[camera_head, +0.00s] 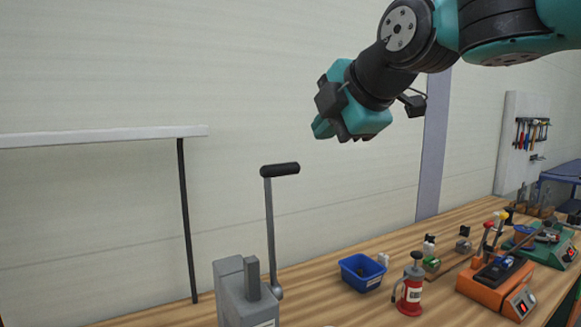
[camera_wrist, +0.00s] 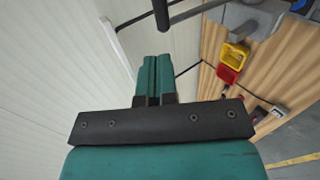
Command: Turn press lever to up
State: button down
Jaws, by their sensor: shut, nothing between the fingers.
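The press lever (camera_head: 270,225) is a thin grey arm with a black horizontal handle (camera_head: 280,169) at its top. It stands nearly upright beside the grey press body (camera_head: 240,292) at the bottom of the head view. My gripper (camera_head: 322,130) is above and to the right of the handle in the head view, apart from it. In the wrist view my gripper's teal fingers (camera_wrist: 155,65) are together with nothing between them. A dark bar, seemingly the lever handle (camera_wrist: 161,14), shows just past the fingertips in the wrist view.
A white shelf (camera_head: 100,137) with a dark post (camera_head: 187,220) stands left.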

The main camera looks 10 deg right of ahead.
aim_at(286, 169)
jog(key=p+x, duration=0.4)
jog(key=x, duration=0.9)
jog(key=shift+d+p, duration=0.1)
jog(key=shift+p, duration=0.2)
jog(key=shift+w+a+r+g+p, duration=0.1)
jog(key=shift+w+a+g+p, duration=0.1)
jog(key=shift+w+p, duration=0.3)
jog(key=shift+w+a+r+g+p, duration=0.1)
jog(key=shift+w+g+p, duration=0.1)
jog(key=shift+w+p, duration=0.25)
jog(key=shift+f, duration=0.2)
jog(key=shift+s+r, duration=0.1)
jog(key=shift+r, duration=0.05)
